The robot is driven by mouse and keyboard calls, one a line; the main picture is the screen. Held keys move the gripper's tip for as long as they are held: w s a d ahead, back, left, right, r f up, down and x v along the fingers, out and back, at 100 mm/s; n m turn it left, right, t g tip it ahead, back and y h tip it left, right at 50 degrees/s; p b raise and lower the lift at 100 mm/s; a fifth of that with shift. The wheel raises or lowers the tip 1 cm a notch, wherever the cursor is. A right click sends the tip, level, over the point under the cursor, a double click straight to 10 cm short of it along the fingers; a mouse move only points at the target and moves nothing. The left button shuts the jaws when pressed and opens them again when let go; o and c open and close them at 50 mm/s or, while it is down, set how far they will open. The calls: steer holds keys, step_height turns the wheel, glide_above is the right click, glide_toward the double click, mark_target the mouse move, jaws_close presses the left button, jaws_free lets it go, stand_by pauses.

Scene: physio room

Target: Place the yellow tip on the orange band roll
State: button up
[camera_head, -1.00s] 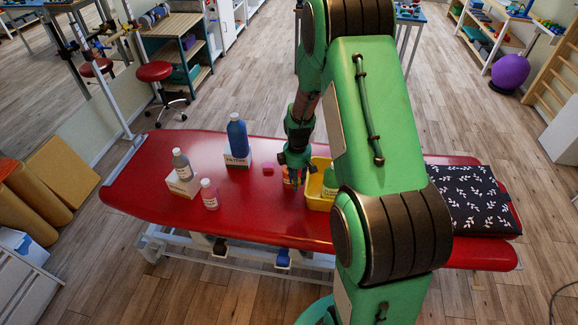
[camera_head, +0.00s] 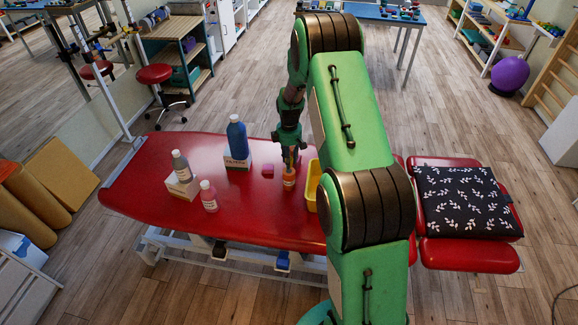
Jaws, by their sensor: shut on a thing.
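My gripper (camera_head: 290,165) points down over the middle of the red treatment table. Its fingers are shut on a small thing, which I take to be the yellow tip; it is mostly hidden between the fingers. The orange band roll (camera_head: 289,181) stands upright on the table directly below the fingertips, with a pale label around it. At this size I cannot tell whether the held tip touches the top of the roll or hangs just above it.
A small pink block (camera_head: 268,170) lies left of the roll. A blue bottle (camera_head: 237,137), a grey bottle (camera_head: 181,165) and a pink bottle (camera_head: 208,197) stand further left. A yellow bin (camera_head: 312,184) is close on the right, partly behind my arm. A patterned cushion (camera_head: 465,203) lies far right.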

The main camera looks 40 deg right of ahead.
mark_target(289, 171)
steer(key=shift+w+d, duration=0.1)
steer(key=shift+w, duration=0.05)
steer(key=shift+f, duration=1.75)
steer(key=shift+f+b, duration=0.15)
steer(key=shift+b, duration=0.15)
steer(key=o, duration=0.9)
steer(key=shift+o, duration=0.2)
step_height(289, 171, up, 12)
steer(key=shift+r+p, duration=0.2)
steer(key=shift+p, duration=0.5)
